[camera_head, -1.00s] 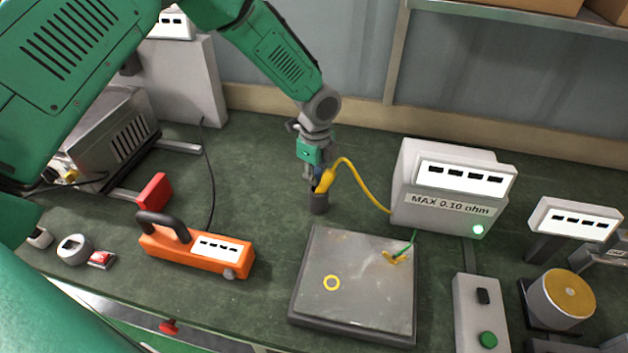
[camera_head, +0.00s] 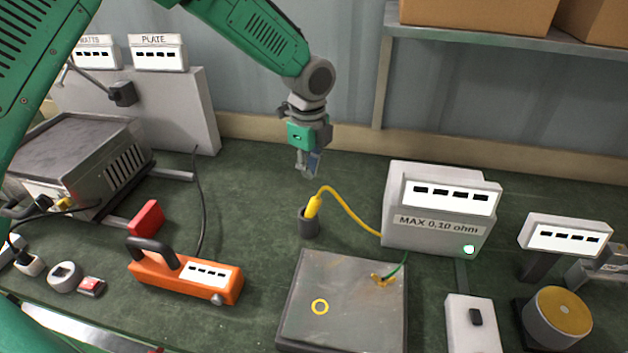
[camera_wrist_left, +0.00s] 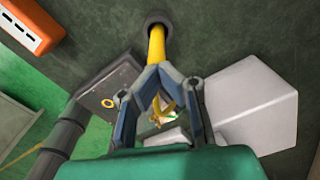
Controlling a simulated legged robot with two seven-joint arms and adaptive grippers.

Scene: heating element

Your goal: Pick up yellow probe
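The yellow probe (camera_head: 312,207) stands upright in a dark round holder (camera_head: 309,224) on the bench. Its yellow cable (camera_head: 352,215) curves right to the grey box. My left gripper (camera_head: 308,170) is above the probe, apart from it and empty. In the left wrist view, the fingers of my left gripper (camera_wrist_left: 160,68) converge and their tips appear to meet. The yellow probe (camera_wrist_left: 157,42) shows just past these tips, with its holder (camera_wrist_left: 157,18) at the top edge. My right gripper is not in view.
The grey "MAX 0,10 ohm" meter (camera_head: 440,208) stands right of the probe. A flat metal plate (camera_head: 345,310) with a yellow ring and a clip lies in front. An orange meter (camera_head: 185,275) lies to the left. The bench behind the holder is clear.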

